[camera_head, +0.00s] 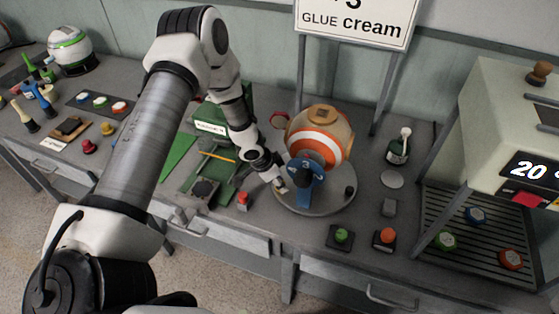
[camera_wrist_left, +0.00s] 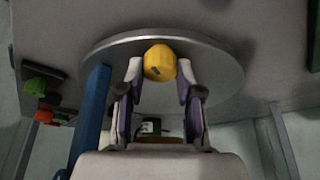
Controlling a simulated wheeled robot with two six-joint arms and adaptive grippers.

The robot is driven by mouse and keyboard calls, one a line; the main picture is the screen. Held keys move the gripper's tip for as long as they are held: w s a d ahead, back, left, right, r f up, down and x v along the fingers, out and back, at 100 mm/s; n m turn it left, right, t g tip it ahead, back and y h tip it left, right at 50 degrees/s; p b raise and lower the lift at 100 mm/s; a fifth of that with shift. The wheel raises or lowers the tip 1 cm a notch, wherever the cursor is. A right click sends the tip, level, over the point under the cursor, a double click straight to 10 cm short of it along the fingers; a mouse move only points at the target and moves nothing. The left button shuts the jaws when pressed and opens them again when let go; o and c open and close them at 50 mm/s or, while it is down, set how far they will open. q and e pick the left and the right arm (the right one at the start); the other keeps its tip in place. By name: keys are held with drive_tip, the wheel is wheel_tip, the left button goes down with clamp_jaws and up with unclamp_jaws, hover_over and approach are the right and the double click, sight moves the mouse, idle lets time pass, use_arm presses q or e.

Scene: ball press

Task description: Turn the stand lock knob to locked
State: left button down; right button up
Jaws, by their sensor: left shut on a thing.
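The stand is a round grey disc (camera_head: 318,208) holding an orange, white and tan ball (camera_head: 322,150), with a blue upright piece marked with numbers (camera_head: 307,185) in front. My left gripper (camera_head: 275,181) reaches down to the disc's left edge. In the left wrist view a yellow knob (camera_wrist_left: 160,61) with a small dark mark sits at the rim of the disc (camera_wrist_left: 215,75). The fingertips of my left gripper (camera_wrist_left: 159,72) lie on both sides of the knob, shut on it. In the head view the gripper mostly hides the knob. My right gripper is not in view.
A red button (camera_head: 242,198) stands close left of the gripper. Green (camera_head: 342,235) and orange (camera_head: 386,236) buttons are in front of the stand. A green press-like fixture (camera_head: 222,155) is behind left. A machine showing 20 (camera_head: 525,165) is at right.

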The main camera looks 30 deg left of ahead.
use_arm(q)
drive_tip(key=m+p, duration=0.2)
drive_tip(key=p, duration=0.2)
drive_tip(key=m+h+p, duration=0.1)
drive_tip(key=m+p, duration=0.1)
drive_tip(key=p, duration=0.2)
drive_tip(key=shift+w+a+r+g, duration=0.1)
drive_tip(key=shift+a+r+g, duration=0.05)
drive_tip(key=shift+r+g, duration=0.25)
drive_tip(key=shift+f+m+p, duration=0.15)
drive_tip(key=shift+m+p, duration=0.2)
drive_tip(key=shift+m, duration=0.05)
drive_tip(key=shift+w+f+m+g+h, duration=0.1)
drive_tip(key=shift+m+g+h, duration=0.2)
drive_tip(key=shift+m, duration=0.2)
drive_tip(key=shift+f+m, duration=0.1)
drive_tip(key=shift+m, duration=0.3)
drive_tip(key=m+g, duration=0.1)
drive_tip(key=m, duration=0.1)
drive_tip(key=shift+m, duration=0.4)
drive_tip(key=shift+m+g+b, duration=0.3)
drive_tip(key=shift+m+g, duration=0.6)
drive_tip(key=shift+m, duration=0.7)
